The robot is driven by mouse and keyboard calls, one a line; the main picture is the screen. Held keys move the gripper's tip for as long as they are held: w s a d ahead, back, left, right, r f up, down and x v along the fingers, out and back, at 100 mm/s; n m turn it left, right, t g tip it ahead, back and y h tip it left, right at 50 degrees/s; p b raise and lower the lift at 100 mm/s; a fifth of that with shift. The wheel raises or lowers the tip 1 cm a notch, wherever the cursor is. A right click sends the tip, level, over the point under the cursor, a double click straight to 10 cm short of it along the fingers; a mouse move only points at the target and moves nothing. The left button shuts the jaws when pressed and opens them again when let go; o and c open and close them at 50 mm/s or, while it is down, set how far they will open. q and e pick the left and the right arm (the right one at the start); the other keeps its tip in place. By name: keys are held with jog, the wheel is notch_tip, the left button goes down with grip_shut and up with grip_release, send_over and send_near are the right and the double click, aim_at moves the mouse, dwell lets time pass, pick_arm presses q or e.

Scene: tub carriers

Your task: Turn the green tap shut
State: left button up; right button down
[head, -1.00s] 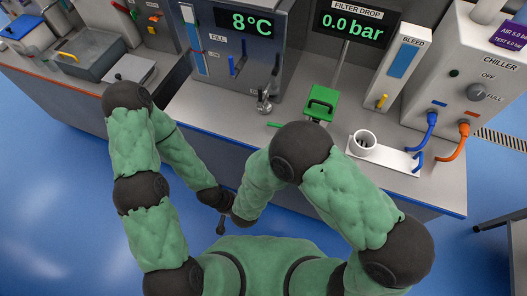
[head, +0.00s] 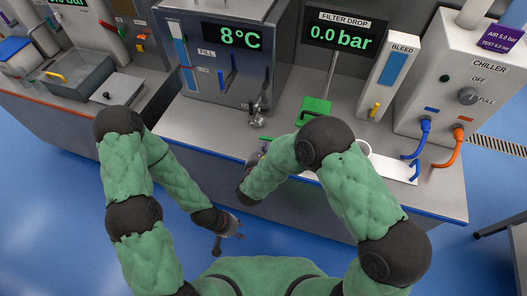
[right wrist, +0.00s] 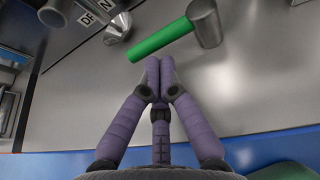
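The green tap handle (right wrist: 160,41) lies slantwise in the right wrist view, its upper right end on a grey metal tap body (right wrist: 207,22). In the head view only a small bit of the handle (head: 266,138) shows; my right arm hides the tap body there. My right gripper (right wrist: 159,62) has its purple fingertips together, with nothing seen between them. The tips are just on the near side of the handle; whether they touch it I cannot tell. My left gripper (head: 227,232) hangs in front of the bench, away from the tap; its fingers are too small to judge.
A metal spout (head: 257,118) stands left of the tap and also shows in the right wrist view (right wrist: 117,25). A green box (head: 315,109) stands behind my right arm. A white holder (head: 399,166) and blue and orange hoses are at right.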

jog(key=shift+w, duration=0.1)
jog(key=shift+w+m+h+b, duration=0.5)
jog(key=shift+w+h+b, duration=0.15)
jog(key=shift+b, duration=0.2)
jog(key=shift+r, duration=0.15)
jog(key=shift+a, duration=0.1)
